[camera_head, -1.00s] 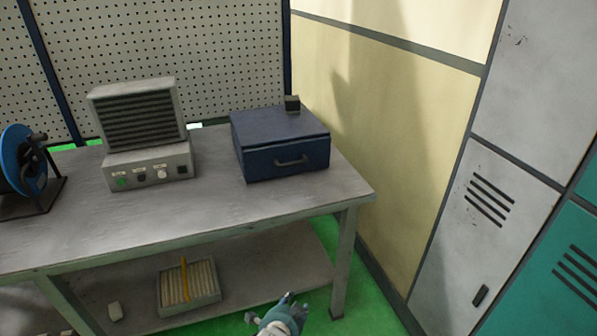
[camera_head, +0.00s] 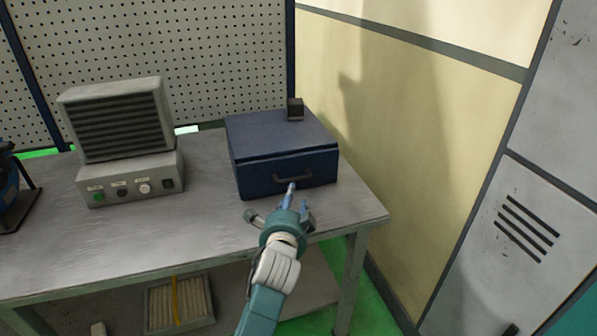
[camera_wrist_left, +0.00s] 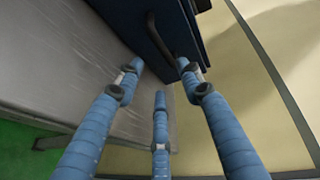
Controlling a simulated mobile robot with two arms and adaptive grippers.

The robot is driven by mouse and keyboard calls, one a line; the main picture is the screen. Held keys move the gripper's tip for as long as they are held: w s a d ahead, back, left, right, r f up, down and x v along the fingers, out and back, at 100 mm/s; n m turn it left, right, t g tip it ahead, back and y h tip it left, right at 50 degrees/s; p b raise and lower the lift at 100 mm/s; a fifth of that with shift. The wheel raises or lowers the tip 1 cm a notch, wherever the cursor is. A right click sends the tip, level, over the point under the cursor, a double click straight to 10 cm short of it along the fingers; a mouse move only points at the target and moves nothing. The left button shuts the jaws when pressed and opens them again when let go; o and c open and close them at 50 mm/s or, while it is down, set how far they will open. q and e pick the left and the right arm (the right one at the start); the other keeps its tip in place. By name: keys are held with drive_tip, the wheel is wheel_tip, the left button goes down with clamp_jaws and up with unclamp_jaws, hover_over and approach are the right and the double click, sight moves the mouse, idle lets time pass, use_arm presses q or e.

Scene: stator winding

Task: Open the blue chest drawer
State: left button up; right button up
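The blue chest (camera_head: 284,150) stands on the workbench near its right end. Its drawer front (camera_head: 262,180) faces me and looks closed, with a dark bar handle (camera_head: 308,177) across it. My left gripper (camera_head: 284,207) is just in front of and below the handle in the head view. In the left wrist view its blue fingers (camera_wrist_left: 160,80) are spread apart with nothing between them. The handle (camera_wrist_left: 160,36) is just beyond the fingertips there, and I cannot tell whether a finger touches it. My right gripper does not show.
A grey box with a slatted panel and knobs (camera_head: 130,178) stands to the left on the workbench (camera_head: 210,232). The yellow wall (camera_head: 400,150) is close on the right. A tray (camera_head: 180,302) lies on the lower shelf.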

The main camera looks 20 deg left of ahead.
sight(296, 181)
use_arm(q)
drive_tip(key=shift+w+r, duration=0.1)
drive_tip(key=shift+w, duration=0.3)
drive_tip(key=shift+w+a, duration=0.15)
drive_tip(key=shift+w, duration=0.25)
drive_tip(key=x, duration=0.5)
drive_tip(key=shift+w, duration=0.1)
drive_tip(key=x, duration=0.2)
drive_tip(key=shift+w, duration=0.25)
drive_tip(key=shift+x, duration=0.85)
drive_tip(key=shift+a, duration=0.1)
clamp_jaws()
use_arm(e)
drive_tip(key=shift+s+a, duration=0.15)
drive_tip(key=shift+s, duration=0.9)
